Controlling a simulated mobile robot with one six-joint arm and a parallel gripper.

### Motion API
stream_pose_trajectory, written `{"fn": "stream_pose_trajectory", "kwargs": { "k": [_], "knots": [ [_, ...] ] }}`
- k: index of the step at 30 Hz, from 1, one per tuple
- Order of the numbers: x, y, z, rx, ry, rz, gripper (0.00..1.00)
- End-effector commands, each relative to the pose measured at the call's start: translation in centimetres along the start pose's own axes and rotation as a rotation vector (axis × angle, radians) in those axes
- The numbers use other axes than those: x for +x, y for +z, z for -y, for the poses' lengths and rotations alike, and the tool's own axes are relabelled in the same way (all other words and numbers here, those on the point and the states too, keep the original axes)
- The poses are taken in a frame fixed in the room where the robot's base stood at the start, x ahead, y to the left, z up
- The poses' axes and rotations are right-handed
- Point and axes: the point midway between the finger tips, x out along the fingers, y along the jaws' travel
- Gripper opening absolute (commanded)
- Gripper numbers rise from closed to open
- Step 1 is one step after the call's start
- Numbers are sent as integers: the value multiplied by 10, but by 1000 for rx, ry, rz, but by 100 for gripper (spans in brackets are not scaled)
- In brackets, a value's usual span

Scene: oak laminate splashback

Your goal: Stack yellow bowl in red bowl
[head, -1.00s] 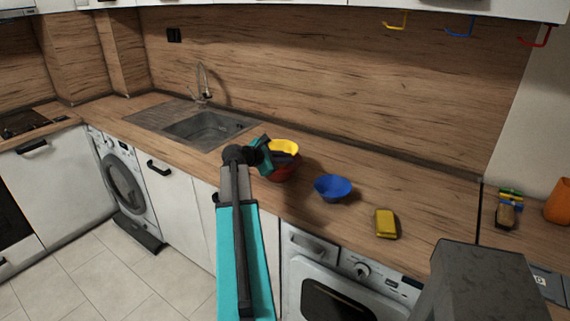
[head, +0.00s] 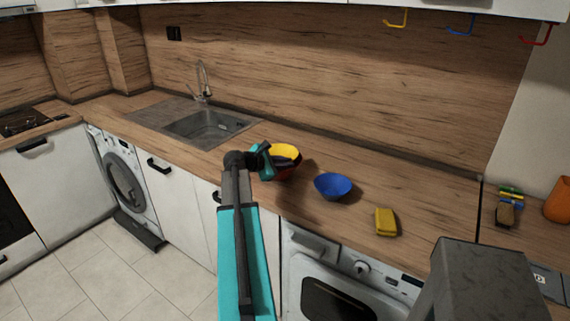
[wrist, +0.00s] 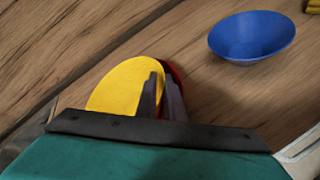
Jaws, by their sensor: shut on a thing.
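The yellow bowl (head: 284,149) is at the red bowl (head: 284,175), low in its opening, with only its upper part showing in the head view. My gripper (head: 288,160) is shut on the yellow bowl at its near side. In the wrist view the yellow bowl (wrist: 125,88) lies beside the dark fingers (wrist: 158,98), and a sliver of the red bowl (wrist: 176,72) shows behind them. The red bowl stands on the counter, partly hidden by my gripper. Whether the yellow bowl rests on the red bowl's bottom is hidden.
A blue bowl (head: 332,186) stands on the counter to the right, also in the wrist view (wrist: 251,37). A yellow sponge (head: 385,221) lies farther right. The sink (head: 205,124) is to the left. The wooden splashback (head: 330,85) rises behind.

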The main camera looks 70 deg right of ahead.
Motion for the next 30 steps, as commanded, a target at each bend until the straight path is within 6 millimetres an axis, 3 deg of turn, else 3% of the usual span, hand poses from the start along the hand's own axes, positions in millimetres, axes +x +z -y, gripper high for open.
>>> {"fn": "stream_pose_trajectory", "kwargs": {
  "k": [8, 9, 11, 23, 30],
  "knots": [
    [1, -2, 1, 1, 2, 1, 0],
    [1, -3, 2, 0, 0, 0, 10],
    [1, -3, 2, 0, 0, 0, 16],
    [0, -1, 1, 0, -1, 0, 16],
    [-11, 6, -4, 1, 1, -1, 16]
  ]
}}
